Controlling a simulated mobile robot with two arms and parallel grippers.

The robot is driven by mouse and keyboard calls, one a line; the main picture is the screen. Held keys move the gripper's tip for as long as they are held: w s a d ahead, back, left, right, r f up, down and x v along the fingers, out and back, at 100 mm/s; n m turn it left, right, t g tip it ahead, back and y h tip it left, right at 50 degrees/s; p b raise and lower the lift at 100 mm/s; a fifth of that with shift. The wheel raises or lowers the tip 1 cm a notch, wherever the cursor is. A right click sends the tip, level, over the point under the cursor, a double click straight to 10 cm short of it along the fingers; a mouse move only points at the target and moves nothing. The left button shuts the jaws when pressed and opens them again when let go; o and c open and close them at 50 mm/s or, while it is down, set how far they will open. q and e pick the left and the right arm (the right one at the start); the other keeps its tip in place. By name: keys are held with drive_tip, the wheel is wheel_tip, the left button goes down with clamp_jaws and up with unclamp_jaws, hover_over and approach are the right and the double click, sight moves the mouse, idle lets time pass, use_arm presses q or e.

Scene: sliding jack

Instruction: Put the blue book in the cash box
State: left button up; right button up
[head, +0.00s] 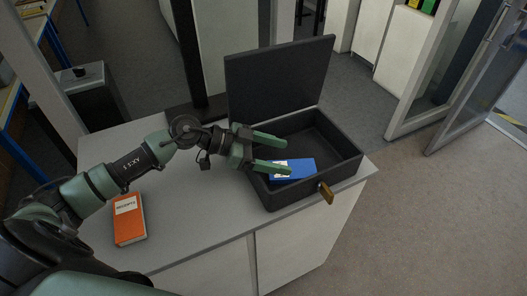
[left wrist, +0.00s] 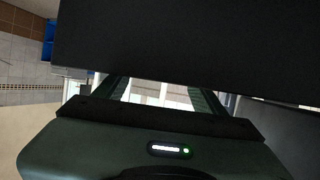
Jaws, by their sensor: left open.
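The black cash box (head: 347,163) stands on the grey cabinet top with its lid (head: 280,78) raised. The blue book (head: 299,169) lies inside the box, near its front left part. My left gripper (head: 286,154) reaches over the box's left side from the left. Its green fingers are apart and no object shows between them; the blue book is by the lower finger, and I cannot tell whether they touch. In the left wrist view a large dark panel (left wrist: 190,40) fills the upper part, and the blue book cannot be made out. My right gripper is not in view.
An orange book (head: 129,219) lies on the cabinet top (head: 195,222) at the left. A brass-coloured latch (head: 326,193) hangs on the box front. A dark post stands behind the cabinet, left of the lid. Open floor lies to the right.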

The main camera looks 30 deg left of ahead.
use_arm(q)
drive_tip(key=v, duration=0.3)
drive_tip(key=shift+a, duration=0.15)
drive_tip(key=shift+s+a+r+b, duration=0.3)
drive_tip(key=shift+s+a+r, duration=0.05)
drive_tip(key=shift+a+r, duration=0.15)
